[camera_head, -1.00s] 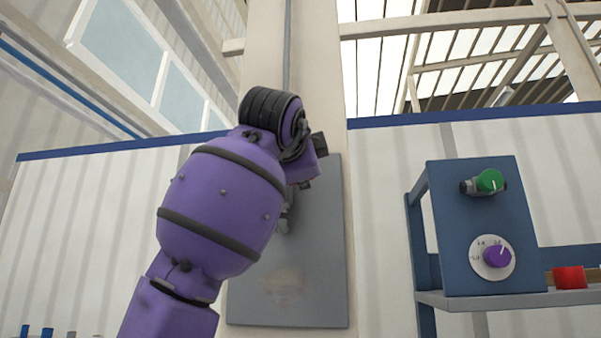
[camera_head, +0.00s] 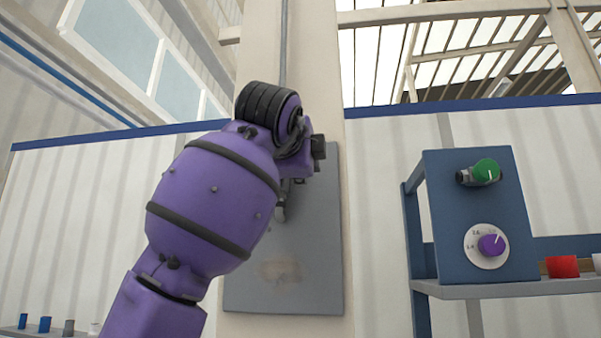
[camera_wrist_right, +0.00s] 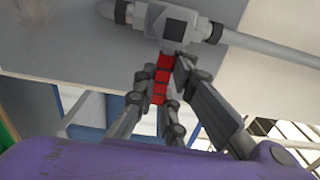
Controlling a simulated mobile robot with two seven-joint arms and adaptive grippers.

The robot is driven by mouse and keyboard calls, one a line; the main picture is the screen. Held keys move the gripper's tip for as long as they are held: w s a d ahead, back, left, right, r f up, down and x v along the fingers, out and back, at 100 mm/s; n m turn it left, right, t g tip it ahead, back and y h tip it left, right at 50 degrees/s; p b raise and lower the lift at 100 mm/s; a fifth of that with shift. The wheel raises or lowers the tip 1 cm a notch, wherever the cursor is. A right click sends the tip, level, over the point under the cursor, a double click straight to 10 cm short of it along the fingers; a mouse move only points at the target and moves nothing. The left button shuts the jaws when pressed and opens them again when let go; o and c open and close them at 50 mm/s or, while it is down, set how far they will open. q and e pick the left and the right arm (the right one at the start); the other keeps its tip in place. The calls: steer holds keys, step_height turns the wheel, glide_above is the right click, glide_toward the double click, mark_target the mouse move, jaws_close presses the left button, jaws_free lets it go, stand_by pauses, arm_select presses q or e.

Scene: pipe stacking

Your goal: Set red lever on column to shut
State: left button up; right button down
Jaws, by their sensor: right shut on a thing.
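The red lever (camera_wrist_right: 161,86) shows in the right wrist view. It sticks out from a grey valve body (camera_wrist_right: 178,22) on a pipe. My right gripper (camera_wrist_right: 164,76) has its dark fingers on both sides of the lever and is shut on it. In the head view my purple right wrist stands in front of the column (camera_head: 312,60) and its grey plate (camera_head: 312,270). It hides the lever and most of the valve there. A small grey part (camera_head: 280,210) shows beside the wrist. My left gripper is in neither view.
A blue control box (camera_head: 455,260) with a green knob (camera_head: 486,171) and a purple knob (camera_head: 491,245) stands on a shelf at the right. A red object (camera_head: 562,266) sits beside it. Small cylinders (camera_head: 45,324) stand at the lower left.

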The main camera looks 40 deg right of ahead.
steer(key=c, duration=1.8)
jaws_free()
steer(key=shift+a, duration=0.1)
steer(key=v, duration=1.2)
